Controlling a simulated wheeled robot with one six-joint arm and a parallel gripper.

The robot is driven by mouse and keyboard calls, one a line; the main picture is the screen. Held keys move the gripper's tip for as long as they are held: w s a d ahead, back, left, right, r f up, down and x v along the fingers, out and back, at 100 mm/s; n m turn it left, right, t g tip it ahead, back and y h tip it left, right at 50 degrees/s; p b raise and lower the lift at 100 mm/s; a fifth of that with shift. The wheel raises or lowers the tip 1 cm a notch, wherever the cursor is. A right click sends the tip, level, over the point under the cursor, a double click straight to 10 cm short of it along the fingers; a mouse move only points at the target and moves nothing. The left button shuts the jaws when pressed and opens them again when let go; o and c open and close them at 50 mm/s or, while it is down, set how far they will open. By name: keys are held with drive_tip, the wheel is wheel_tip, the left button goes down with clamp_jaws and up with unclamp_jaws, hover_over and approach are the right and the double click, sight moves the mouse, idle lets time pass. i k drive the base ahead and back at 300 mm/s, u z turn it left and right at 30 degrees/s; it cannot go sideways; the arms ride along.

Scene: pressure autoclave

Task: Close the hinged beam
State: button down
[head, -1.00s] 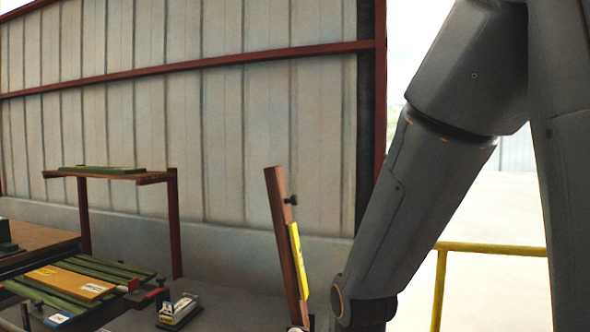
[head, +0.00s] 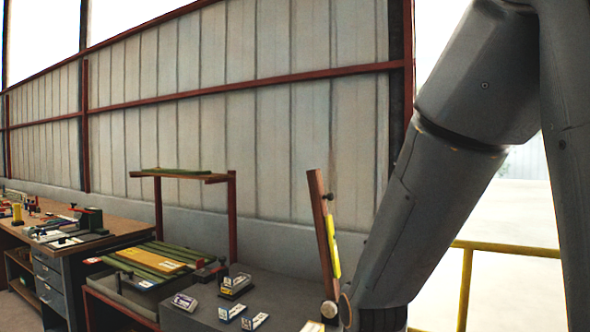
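The hinged beam (head: 319,225) is a reddish-brown bar standing nearly upright, leaning slightly left at its top. It has a dark knob near its upper part and a yellow strip (head: 333,247) along its right side. A round pale fitting (head: 329,310) shows at its foot. My arm comes down from the upper right, and its lower part is close beside the foot of the beam in the picture. My gripper is not visible; it lies below the frame or behind the arm. I cannot tell whether anything touches the beam.
A grey bench top (head: 275,297) holds several small labelled blocks (head: 235,286). Left of it are a tray with green slats (head: 168,254) and a red frame (head: 233,207). A workbench (head: 75,249) with tools stands far left. A yellow railing (head: 505,248) is at right.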

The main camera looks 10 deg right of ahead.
sight(326, 238)
drive_tip(key=u, duration=0.35)
drive_tip(key=i, duration=0.85)
drive_tip(key=z, duration=0.45)
